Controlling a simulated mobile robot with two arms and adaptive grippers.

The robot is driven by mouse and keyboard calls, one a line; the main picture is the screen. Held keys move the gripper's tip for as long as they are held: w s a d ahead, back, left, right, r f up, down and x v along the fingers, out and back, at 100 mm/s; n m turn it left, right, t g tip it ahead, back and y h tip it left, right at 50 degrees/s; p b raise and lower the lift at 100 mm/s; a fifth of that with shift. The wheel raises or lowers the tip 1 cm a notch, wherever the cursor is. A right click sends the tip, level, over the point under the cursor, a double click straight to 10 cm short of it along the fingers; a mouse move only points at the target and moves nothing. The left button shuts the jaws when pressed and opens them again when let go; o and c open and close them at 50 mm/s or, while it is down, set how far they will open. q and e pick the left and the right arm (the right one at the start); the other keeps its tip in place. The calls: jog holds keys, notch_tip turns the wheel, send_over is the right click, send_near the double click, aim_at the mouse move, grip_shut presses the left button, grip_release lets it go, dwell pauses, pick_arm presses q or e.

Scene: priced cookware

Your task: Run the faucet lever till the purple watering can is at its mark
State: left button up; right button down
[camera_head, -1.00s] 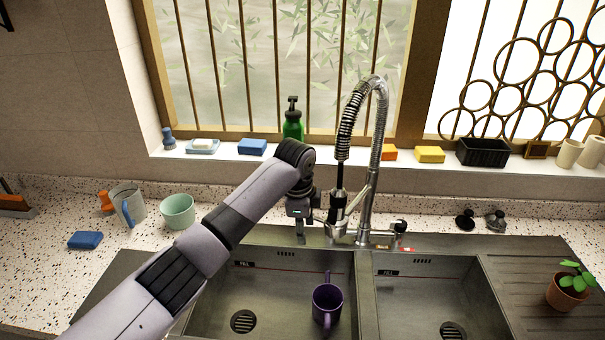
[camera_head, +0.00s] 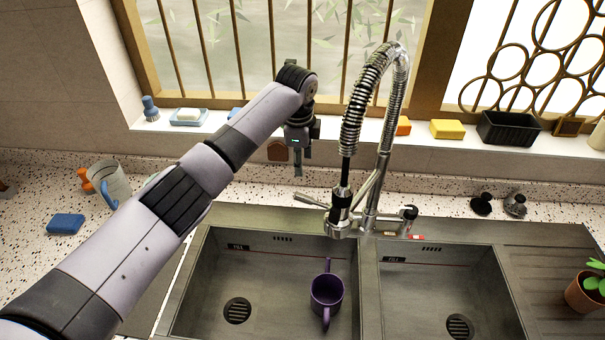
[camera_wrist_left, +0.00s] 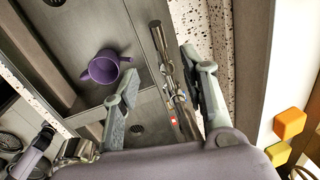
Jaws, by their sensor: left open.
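The purple watering can (camera_head: 326,290) stands in the left sink basin (camera_head: 205,290), and it also shows in the left wrist view (camera_wrist_left: 104,67). Its water level cannot be made out. The chrome faucet (camera_head: 383,160) rises behind the sink, its black spray head (camera_head: 341,208) hanging above the basin's back edge. A dark-tipped lever (camera_head: 408,217) sits at the right of its base, near a red tag. My left gripper (camera_head: 299,160) is open and empty, raised to the left of the faucet, its fingers pointing down. In the wrist view faucet parts (camera_wrist_left: 164,60) show between the fingers (camera_wrist_left: 160,72).
The right basin (camera_head: 440,285) is empty. A potted plant (camera_head: 588,288) stands on the drainboard. The sill holds a yellow sponge (camera_head: 447,129) and a black basket (camera_head: 508,129).

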pick_arm(q)
notch_tip(320, 180, down, 2)
jog(key=b, duration=0.5)
send_over(302, 196)
jog(key=s, duration=0.1)
notch_tip(302, 196, down, 8)
jog(key=f+b, duration=0.1)
jog(key=b, duration=0.1)
jog(key=f+b, duration=0.2)
jog(key=b, duration=0.1)
jog(key=f+b, duration=0.2)
jog(key=b, duration=0.1)
jog(key=shift+w+d+f, duration=0.1)
jog(key=shift+w+f, duration=0.15)
jog(key=shift+w, duration=0.15)
jog(key=shift+w+f+b, duration=0.1)
jog(key=shift+f+b, duration=0.15)
jog(key=shift+b, duration=0.25)
pick_arm(e)
notch_tip(302, 196, down, 14)
jog(key=s, duration=0.2)
pick_arm(q)
jog(key=shift+c, duration=0.2)
pick_arm(e)
jog(key=shift+w, duration=0.15)
pick_arm(q)
grip_shut()
